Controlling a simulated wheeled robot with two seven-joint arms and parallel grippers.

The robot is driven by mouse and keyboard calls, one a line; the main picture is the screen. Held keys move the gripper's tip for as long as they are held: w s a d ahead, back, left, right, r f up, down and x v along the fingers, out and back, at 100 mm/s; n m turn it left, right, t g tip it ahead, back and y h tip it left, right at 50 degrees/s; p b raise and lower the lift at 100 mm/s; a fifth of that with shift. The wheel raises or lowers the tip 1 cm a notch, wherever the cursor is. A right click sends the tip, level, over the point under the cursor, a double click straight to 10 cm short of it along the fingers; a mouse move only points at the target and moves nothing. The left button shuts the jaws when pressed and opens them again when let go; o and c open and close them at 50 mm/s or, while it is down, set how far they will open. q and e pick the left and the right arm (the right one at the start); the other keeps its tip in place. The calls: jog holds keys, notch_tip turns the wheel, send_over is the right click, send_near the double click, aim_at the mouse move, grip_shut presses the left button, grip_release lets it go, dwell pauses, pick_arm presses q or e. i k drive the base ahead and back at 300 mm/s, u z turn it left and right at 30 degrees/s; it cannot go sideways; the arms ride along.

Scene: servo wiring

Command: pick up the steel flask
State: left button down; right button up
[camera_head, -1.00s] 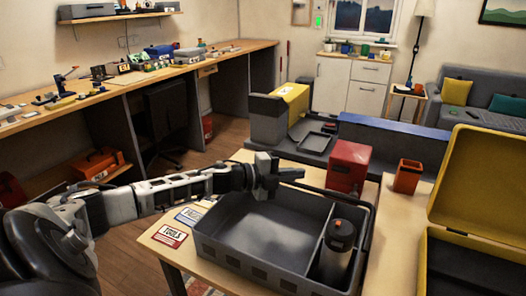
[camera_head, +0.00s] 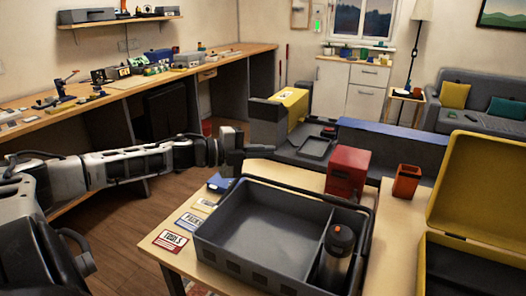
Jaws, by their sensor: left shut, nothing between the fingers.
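The steel flask (camera_head: 336,264), with a dark lid and an orange mark, stands upright in the narrow right compartment of the grey tray (camera_head: 225,257). Its lower part is hidden by the tray wall. My left gripper (camera_head: 262,150) is shut and empty. It is beyond the tray's back left side, well away from the flask. My right gripper is not in view.
The tray's large left compartment is empty. A red box (camera_head: 347,172) and an orange cup (camera_head: 407,181) stand behind it. An open yellow case (camera_head: 482,190) is at the right. Label cards, one reading TOOLS (camera_head: 170,240), lie left of the tray.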

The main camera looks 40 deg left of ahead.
aim_at(333, 268)
jog(key=k, duration=1)
